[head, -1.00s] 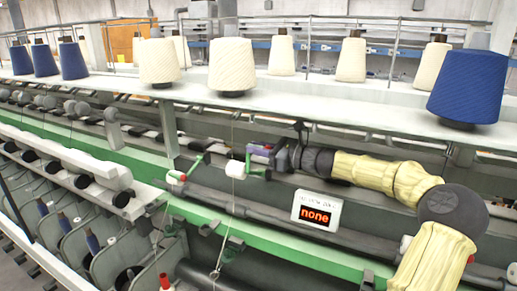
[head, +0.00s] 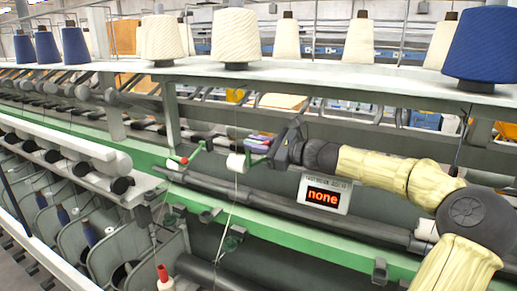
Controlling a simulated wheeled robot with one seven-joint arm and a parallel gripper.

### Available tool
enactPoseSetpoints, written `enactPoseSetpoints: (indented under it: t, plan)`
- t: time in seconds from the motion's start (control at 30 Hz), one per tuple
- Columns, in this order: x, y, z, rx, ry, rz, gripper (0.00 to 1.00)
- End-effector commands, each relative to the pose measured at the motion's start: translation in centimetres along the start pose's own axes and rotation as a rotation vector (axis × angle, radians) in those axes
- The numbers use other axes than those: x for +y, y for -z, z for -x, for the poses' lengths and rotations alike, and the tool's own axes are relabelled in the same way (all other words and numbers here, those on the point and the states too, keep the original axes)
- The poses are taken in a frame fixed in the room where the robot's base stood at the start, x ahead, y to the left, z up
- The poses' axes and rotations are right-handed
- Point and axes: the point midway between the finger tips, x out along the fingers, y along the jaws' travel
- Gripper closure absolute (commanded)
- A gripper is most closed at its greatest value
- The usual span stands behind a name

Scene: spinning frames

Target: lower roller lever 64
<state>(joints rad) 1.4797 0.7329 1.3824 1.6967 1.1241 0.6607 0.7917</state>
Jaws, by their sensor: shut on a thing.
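A green lever with a white roller (head: 236,162) sits near the middle of the machine front in the head view. Its green arm (head: 258,160) slants up to the right from the roller, close under my gripper. My gripper (head: 259,142), dark with purple fingers, reaches in from the right and is shut on the lever. The exact contact is hidden at this size. No number 64 is legible on it. A second green lever with a red tip (head: 184,160) stands to the left, apart from my gripper.
A small display (head: 325,195) reading "none" sits on the rail below my arm. A long white shelf (head: 300,75) with cream and blue yarn cones runs above. A thin yarn passes down beside the white roller. A red-topped bobbin (head: 163,275) stands lower left.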

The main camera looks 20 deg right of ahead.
Motion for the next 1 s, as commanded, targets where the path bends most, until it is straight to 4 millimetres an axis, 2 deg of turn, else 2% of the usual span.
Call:
enactPoseSetpoints:
  t: [0.03, 0.1, 0.57, 0.6, 0.67, 1.0]
  plan:
    - [0.32, 0.82, 0.15, 0.005, 0.007, 0.022, 1.0]
    - [0.63, 0.93, 0.14, 0.005, 0.007, 0.045, 1.0]
    - [0.88, 0.68, 0.11, 0.005, 0.007, 0.077, 1.0]
    - [0.89, 0.67, 0.11, 0.004, 0.007, 0.076, 0.78]
    - [0.91, 0.66, 0.1, 0.004, 0.006, 0.076, 0.66]
    - [1.03, 0.67, 0.24, 0.002, 0.003, 0.075, 0.65]
